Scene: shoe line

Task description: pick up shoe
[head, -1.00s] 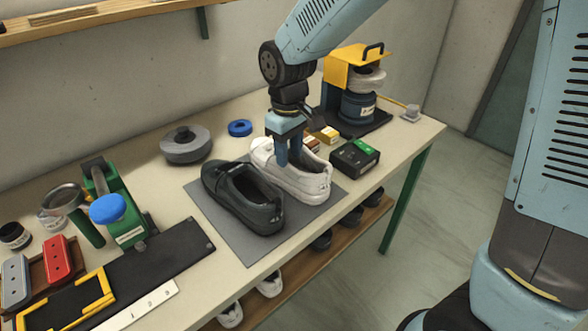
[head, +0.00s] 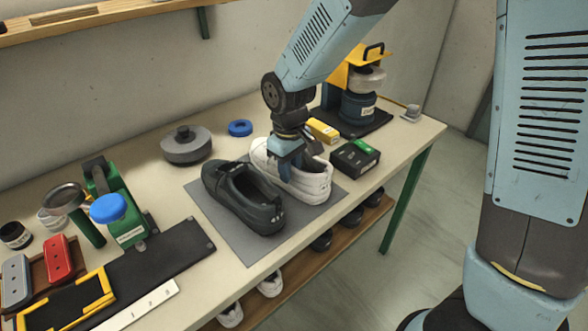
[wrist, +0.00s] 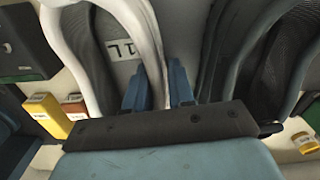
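A white shoe (head: 313,181) stands on a grey mat (head: 227,239), beside a black shoe (head: 246,200) to its left. My gripper (head: 291,171) is down at the opening of the white shoe. In the wrist view, the two blue fingers of my gripper (wrist: 158,88) stand apart, with the white shoe's side wall (wrist: 148,35) running between them. One finger is inside the shoe and the other is outside, on the side of the black shoe (wrist: 275,75). The fingertips are partly hidden, and I see no firm closure on the wall.
A black box with a green patch (head: 355,157) stands close right of the white shoe. A yellow box (head: 322,130) and a yellow-topped machine (head: 352,85) are behind it. A grey round container (head: 186,146) and blue ring (head: 240,128) sit at the back.

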